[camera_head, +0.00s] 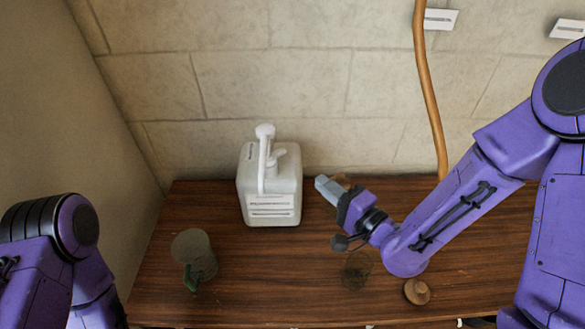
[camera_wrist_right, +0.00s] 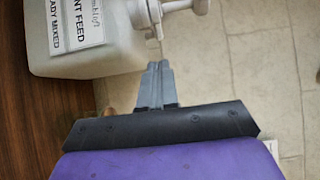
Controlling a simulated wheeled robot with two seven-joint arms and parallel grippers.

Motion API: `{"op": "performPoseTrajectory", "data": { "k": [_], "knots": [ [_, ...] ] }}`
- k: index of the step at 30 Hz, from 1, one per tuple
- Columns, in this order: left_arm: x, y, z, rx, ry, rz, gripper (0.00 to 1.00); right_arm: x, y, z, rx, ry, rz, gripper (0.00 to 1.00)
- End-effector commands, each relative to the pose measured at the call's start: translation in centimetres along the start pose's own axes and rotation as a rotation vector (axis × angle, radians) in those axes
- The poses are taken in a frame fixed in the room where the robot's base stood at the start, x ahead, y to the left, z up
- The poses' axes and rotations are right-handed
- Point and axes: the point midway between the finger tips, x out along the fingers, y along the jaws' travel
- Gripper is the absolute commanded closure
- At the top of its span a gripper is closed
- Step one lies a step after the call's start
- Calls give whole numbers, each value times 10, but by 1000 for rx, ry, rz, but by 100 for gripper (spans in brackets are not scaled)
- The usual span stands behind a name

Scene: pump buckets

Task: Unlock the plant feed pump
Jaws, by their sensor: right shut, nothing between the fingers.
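The white plant feed container (camera_head: 270,190) stands upright on the wooden table, with a label on its front. Its white pump head (camera_head: 265,131) rises from the top, and a long spout hangs down over the front. In the right wrist view the container (camera_wrist_right: 105,55) fills the upper left, with its label sideways and the pump (camera_wrist_right: 150,12) at the top edge. My right gripper (camera_head: 322,184) is just right of the container, apart from it, pointing left. In its wrist view the fingers (camera_wrist_right: 155,72) are together and empty. My left gripper is out of view.
A grey-green cup-like vessel (camera_head: 195,250) stands at the left front, with a green piece at its base. A dark see-through round object (camera_head: 356,268) and a small wooden knob-like piece (camera_head: 417,291) lie at the right front. An orange-brown pole (camera_head: 428,80) stands against the tiled wall.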

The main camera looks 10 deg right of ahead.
Motion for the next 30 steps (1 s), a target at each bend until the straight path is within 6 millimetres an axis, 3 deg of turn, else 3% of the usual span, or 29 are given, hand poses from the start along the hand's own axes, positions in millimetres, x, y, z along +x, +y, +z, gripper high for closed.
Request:
{"op": "performPoseTrajectory", "data": {
  "k": [9, 15, 20, 30],
  "knots": [
    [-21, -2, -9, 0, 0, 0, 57, 72, -3, 1, -2, -4, 3, 100],
    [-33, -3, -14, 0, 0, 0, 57, 104, -2, 1, 0, -3, 3, 100],
    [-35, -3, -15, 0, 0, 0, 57, 114, 0, 1, 0, -2, 1, 100],
    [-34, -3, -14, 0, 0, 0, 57, 115, 1, 1, 0, -4, 1, 100]
  ]
}}
